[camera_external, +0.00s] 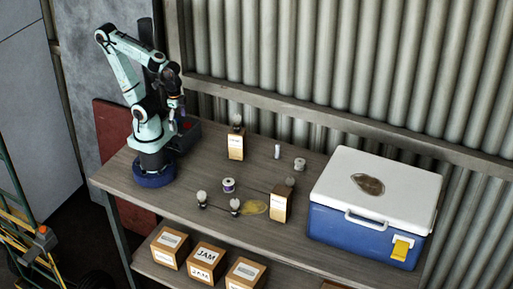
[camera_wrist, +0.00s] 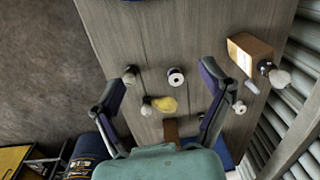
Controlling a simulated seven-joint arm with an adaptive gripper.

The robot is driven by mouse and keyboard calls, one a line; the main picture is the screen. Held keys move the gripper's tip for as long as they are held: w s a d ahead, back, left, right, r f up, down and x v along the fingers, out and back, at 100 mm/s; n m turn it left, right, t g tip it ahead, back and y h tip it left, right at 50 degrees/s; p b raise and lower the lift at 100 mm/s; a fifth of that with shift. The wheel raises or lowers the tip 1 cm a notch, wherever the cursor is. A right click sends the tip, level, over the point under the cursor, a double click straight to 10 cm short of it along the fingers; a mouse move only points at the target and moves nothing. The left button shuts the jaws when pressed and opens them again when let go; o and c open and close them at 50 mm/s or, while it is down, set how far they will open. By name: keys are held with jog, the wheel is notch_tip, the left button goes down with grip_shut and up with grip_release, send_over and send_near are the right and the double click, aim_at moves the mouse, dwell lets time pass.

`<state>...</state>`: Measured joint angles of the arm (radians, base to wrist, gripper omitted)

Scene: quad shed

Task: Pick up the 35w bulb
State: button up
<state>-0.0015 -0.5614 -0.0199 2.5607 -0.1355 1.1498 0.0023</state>
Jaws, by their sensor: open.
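Several white bulbs with dark bases are in view, and I cannot read which one is 35w. Two bulbs lie near the table's front edge, a left one (camera_external: 202,196) and a right one (camera_external: 235,205); the wrist view shows bulbs at its left (camera_wrist: 130,74) and beside the yellow patch (camera_wrist: 147,106). Another bulb (camera_external: 237,121) is at the top of the back tan box (camera_external: 236,147), and one (camera_external: 290,182) is at the top of the front tan box (camera_external: 279,205). My gripper (camera_wrist: 163,75) is open and empty, raised above the table's left part, apart from the bulbs.
White-and-purple spools (camera_external: 229,185) and (camera_external: 299,164), a small pale cylinder (camera_external: 277,151) and a flat yellow patch (camera_external: 254,208) lie on the table (camera_external: 195,225). A blue-and-white cooler (camera_external: 330,224) fills the right. Jam boxes (camera_external: 206,257) sit on the lower shelf. A corrugated wall is behind.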

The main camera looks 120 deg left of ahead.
dwell(0.3)
jog(key=n, duration=0.2)
send_over(202, 200)
jog(key=s+a, duration=0.1)
jog(key=a, duration=0.1)
jog(key=shift+h, duration=0.4)
jog(key=f, duration=1.7)
jog(key=shift+d+f, duration=0.2)
jog(key=shift+d, duration=0.05)
notch_tip(202, 200, down, 6)
jog(key=shift+f, duration=0.25)
grip_shut()
